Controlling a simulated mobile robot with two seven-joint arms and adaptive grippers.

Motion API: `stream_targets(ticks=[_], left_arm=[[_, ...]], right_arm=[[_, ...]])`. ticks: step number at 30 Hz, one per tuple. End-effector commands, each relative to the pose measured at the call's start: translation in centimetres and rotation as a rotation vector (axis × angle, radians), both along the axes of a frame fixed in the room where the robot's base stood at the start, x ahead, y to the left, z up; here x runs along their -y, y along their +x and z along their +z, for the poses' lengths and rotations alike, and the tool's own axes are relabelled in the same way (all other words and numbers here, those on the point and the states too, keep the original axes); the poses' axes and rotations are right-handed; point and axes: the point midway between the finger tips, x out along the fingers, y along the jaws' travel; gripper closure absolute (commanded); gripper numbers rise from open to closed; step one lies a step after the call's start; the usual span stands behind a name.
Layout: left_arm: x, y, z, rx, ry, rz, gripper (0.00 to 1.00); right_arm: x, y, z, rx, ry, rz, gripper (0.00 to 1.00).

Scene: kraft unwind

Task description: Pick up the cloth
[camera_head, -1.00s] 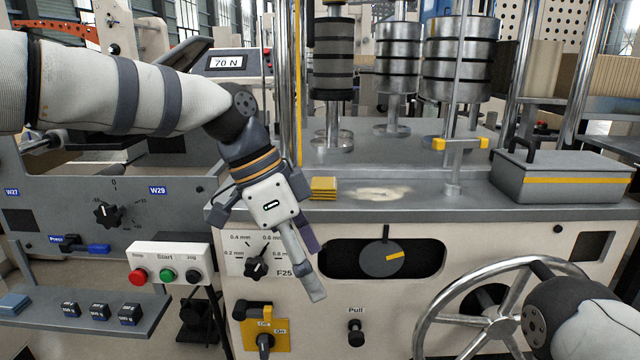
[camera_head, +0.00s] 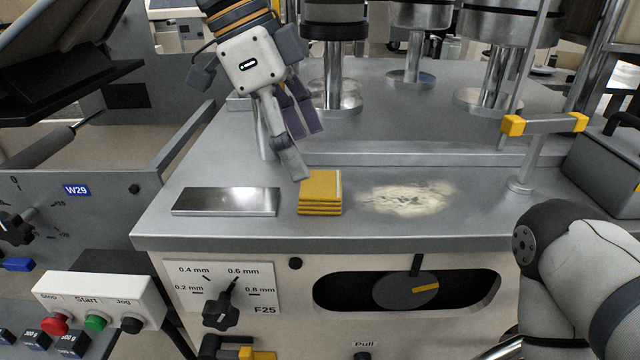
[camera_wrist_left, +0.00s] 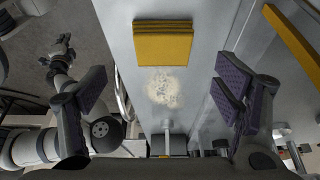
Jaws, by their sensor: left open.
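The cloth (camera_head: 320,192) is a folded yellow stack lying on the grey machine top. In the left wrist view the cloth (camera_wrist_left: 163,46) shows at the upper middle, beyond the fingertips and between their lines. My left gripper (camera_head: 302,155) is open and empty, just above and behind the cloth in the head view, apart from it. Its two purple-padded fingers also show wide apart in the left wrist view (camera_wrist_left: 160,88). My right gripper is not in the head view; only part of my right arm shows at the lower right.
A pale dusty patch (camera_head: 405,198) lies right of the cloth. A shiny metal plate (camera_head: 226,201) lies to its left. Metal weight posts (camera_head: 334,75) stand behind. A rail with yellow clamps (camera_head: 545,124) and a grey box (camera_head: 608,172) are at the right.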

Motion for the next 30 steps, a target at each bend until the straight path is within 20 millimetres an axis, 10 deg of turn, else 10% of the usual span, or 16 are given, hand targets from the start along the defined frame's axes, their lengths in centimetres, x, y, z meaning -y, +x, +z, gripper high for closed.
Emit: stream_targets(ticks=[17, 24, 30], left_arm=[[1.8, 0.0, -5.5, 0.004, 0.0, 0.002, 0.17], [1.8, 0.0, -5.5, 0.003, 0.0, 0.001, 0.64], [1.8, 0.0, -5.5, 0.003, 0.0, 0.001, 0.64]], right_arm=[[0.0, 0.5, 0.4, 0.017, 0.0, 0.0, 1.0], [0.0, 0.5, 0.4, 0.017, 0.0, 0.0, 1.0], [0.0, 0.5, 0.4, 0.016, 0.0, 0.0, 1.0]])
